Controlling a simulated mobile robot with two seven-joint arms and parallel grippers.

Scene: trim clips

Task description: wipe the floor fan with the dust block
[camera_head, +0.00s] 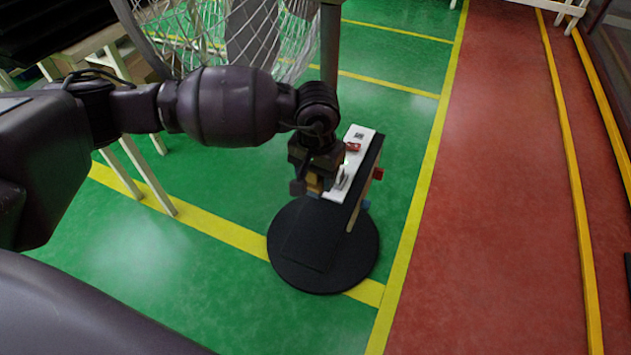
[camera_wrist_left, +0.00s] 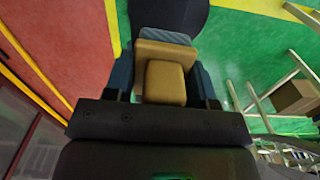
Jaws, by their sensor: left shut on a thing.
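The floor fan's wire cage (camera_head: 225,40) shows at the top of the head view, cut off by the edge, with a grey pole (camera_head: 330,45) beside it. A round black base (camera_head: 320,265) lies on the green floor below. My left gripper (camera_head: 316,184) hangs above this base and is shut on the tan dust block (camera_head: 314,186). In the left wrist view the block (camera_wrist_left: 165,83) sits between the fingers, with a grey striped layer (camera_wrist_left: 165,37) at its far side. I cannot tell whether it touches the fan. My right gripper is out of view.
A narrow white-topped panel (camera_head: 356,140) with dark sides and small red parts stands just right of my left gripper. Pale wooden legs (camera_head: 150,180) stand at left.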

